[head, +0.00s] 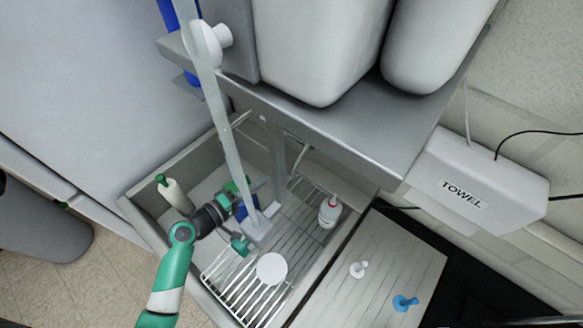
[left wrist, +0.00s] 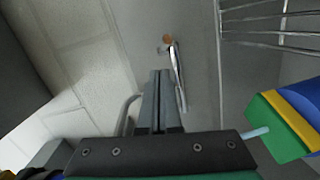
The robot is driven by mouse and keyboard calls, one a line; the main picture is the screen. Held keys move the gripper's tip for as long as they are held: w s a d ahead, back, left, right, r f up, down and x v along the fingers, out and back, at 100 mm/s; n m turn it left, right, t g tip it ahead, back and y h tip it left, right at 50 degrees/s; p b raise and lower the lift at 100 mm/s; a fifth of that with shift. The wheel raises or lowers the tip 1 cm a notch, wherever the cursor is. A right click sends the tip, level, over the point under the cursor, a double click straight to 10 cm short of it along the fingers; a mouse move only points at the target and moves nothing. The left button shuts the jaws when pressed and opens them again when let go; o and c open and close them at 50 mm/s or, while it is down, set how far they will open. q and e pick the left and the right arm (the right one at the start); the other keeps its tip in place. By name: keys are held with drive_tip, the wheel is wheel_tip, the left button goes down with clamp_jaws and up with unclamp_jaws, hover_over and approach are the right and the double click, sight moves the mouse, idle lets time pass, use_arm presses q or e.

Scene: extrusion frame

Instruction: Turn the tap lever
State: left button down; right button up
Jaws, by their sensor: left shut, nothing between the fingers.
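In the left wrist view a shiny metal tap lever (left wrist: 179,78) stands out from a grey wall, beside a small copper-coloured round spot. My left gripper (left wrist: 158,76) is shut and empty, its fingertips just left of the lever. I cannot tell whether they touch it. In the head view my left arm reaches into the sink (head: 152,222) from the lower left. There the fingers are hard to make out and I cannot make out the lever. My right gripper is not in view.
A wire rack (head: 225,283) lies in the sink with a white bottle (head: 329,212) on it. A cream bottle (head: 174,195) with a green top stands at the sink's left. A grey shelf (head: 360,130) overhangs the back. A blue, yellow and green object (left wrist: 290,122) is right of my fingers.

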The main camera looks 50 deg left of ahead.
sight(295, 170)
use_arm(q)
drive_tip(key=w, duration=0.3)
drive_tip(key=w+f, duration=0.1)
drive_tip(key=w, duration=0.6)
drive_tip(key=shift+d+f, duration=0.1)
drive_tip(key=shift+f, duration=0.2)
drive_tip(key=shift+w+d+f, duration=0.25)
drive_tip(key=shift+w+d, duration=0.65)
drive_tip(key=shift+d, duration=0.1)
drive_tip(key=shift+w+d+f, duration=0.15)
drive_tip(key=shift+w+d, duration=0.2)
drive_tip(key=shift+w, duration=0.05)
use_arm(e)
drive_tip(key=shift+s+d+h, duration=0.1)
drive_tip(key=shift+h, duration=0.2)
